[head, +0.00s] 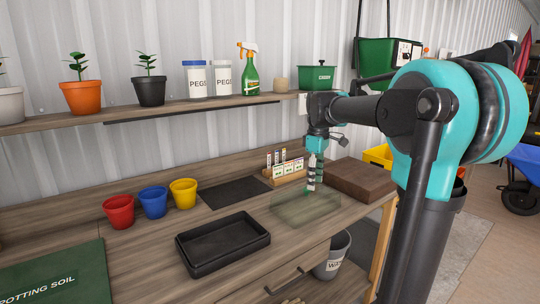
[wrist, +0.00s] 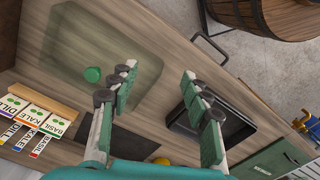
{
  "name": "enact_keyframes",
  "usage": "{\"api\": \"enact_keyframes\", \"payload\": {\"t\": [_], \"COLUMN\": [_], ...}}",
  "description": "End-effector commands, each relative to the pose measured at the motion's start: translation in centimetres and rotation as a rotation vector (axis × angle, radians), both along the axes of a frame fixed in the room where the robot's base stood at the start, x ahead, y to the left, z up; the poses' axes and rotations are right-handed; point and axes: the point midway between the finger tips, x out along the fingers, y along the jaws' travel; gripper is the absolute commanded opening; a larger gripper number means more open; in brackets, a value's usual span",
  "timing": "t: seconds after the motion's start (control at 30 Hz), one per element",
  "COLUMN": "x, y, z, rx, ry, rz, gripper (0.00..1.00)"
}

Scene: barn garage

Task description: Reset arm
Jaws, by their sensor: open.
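My gripper (head: 314,175) points down above the right part of the wooden bench, over or close to a see-through greenish tray or cover (head: 300,212). A small round green object (wrist: 92,74) shows to the left of the fingers, within the outline of the see-through piece (wrist: 60,45). It is outside the jaws. My arm reaches in from the right in the head view.
A seed-packet rack (head: 287,171) stands behind my gripper, and a brown block (head: 362,178) to its right. A black tray (head: 222,243), red (head: 118,211), blue (head: 153,201) and yellow (head: 183,193) pots are to the left. A shelf (head: 180,108) with pots and bottles runs above.

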Motion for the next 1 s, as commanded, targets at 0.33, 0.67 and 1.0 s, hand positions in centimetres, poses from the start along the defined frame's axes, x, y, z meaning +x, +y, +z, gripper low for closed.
{"api": "enact_keyframes", "payload": {"t": [0.33, 0.67, 1.0], "x": [-2.4, -7.9, -19.4], "y": [-0.8, -2.1, -3.8], "z": [-3.8, -10.9, -22.2], "rx": [0.008, 0.043, 0.157], "ry": [-0.053, -0.152, -0.306], "rz": [-0.151, -0.432, -0.907], "gripper": [0.48, 0.48, 0.48]}}
